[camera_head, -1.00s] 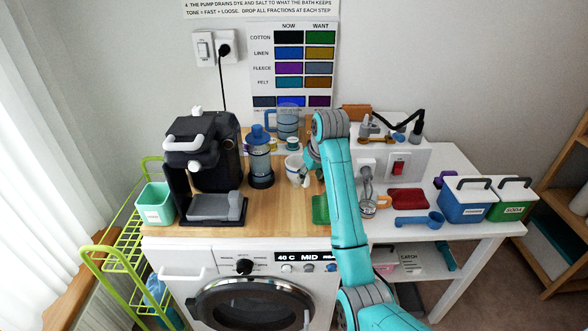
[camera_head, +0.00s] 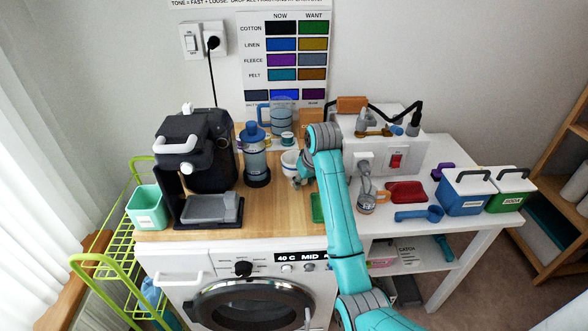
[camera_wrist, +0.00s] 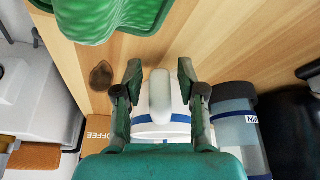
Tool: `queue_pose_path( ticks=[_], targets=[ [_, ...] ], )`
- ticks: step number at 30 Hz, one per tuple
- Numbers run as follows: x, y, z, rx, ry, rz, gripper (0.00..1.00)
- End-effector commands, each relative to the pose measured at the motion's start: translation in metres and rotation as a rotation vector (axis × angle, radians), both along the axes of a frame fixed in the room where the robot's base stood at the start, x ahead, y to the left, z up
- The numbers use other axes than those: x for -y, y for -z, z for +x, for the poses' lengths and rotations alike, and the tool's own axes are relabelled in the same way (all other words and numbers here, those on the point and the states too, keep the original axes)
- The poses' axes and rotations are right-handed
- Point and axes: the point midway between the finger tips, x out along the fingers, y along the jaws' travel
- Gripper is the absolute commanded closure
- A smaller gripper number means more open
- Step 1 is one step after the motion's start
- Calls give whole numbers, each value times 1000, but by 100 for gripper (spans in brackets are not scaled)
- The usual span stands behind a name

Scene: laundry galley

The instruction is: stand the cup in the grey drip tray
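The white cup (camera_head: 289,160) stands on the wooden worktop, partly hidden by my gripper in the head view. In the wrist view the cup (camera_wrist: 178,118) shows blue bands, and its pale handle points at the camera. My gripper (camera_wrist: 160,75) is open, with one finger on each side of the handle and gaps visible on both sides. In the head view my gripper (camera_head: 301,180) is low at the cup's front right. The grey drip tray (camera_head: 212,208) lies at the foot of the black coffee machine (camera_head: 197,150), left of the cup; it looks empty.
A blue-lidded bottle (camera_head: 256,160) stands between the cup and coffee machine. A green ribbed object (camera_wrist: 110,15) lies near my gripper. A blue jug (camera_head: 280,115) is behind the cup. Bare wood (camera_head: 270,210) lies right of the drip tray.

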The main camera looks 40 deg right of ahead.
Motion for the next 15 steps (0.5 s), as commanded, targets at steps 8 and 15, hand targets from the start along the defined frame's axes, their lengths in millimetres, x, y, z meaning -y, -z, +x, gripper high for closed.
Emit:
queue_pose_path(
  ticks=[8,15],
  targets=[
    [0,0,0,0,0,0,92],
    [0,-1,0,1,0,0,100]
  ],
)
